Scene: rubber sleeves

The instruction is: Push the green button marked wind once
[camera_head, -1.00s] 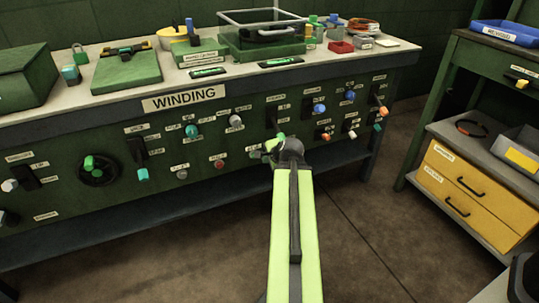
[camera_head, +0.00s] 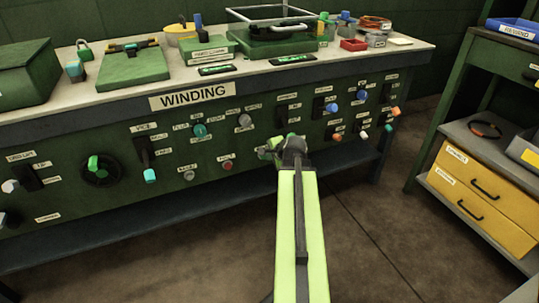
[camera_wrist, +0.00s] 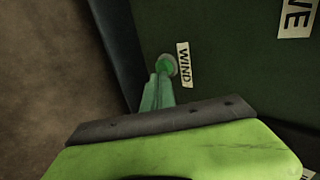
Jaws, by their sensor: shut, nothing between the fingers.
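The green button (camera_wrist: 167,65) is a small round knob on the dark green panel, with a white WIND label (camera_wrist: 183,64) beside it in the wrist view. My gripper (camera_wrist: 160,80) is shut and empty, its green fingers pointing at the button. The fingertips overlap the button's lower edge in that view; I cannot tell whether they touch it. In the head view my gripper (camera_head: 272,147) is at the front panel below the bench top, and it mostly hides the button.
The WINDING sign (camera_head: 194,95) is above on the bench edge. A red button (camera_head: 227,164), a grey knob (camera_head: 245,120) and a blue knob (camera_head: 332,107) are on the panel nearby. A shelf with yellow drawers (camera_head: 480,190) stands at right. Bare floor lies in front.

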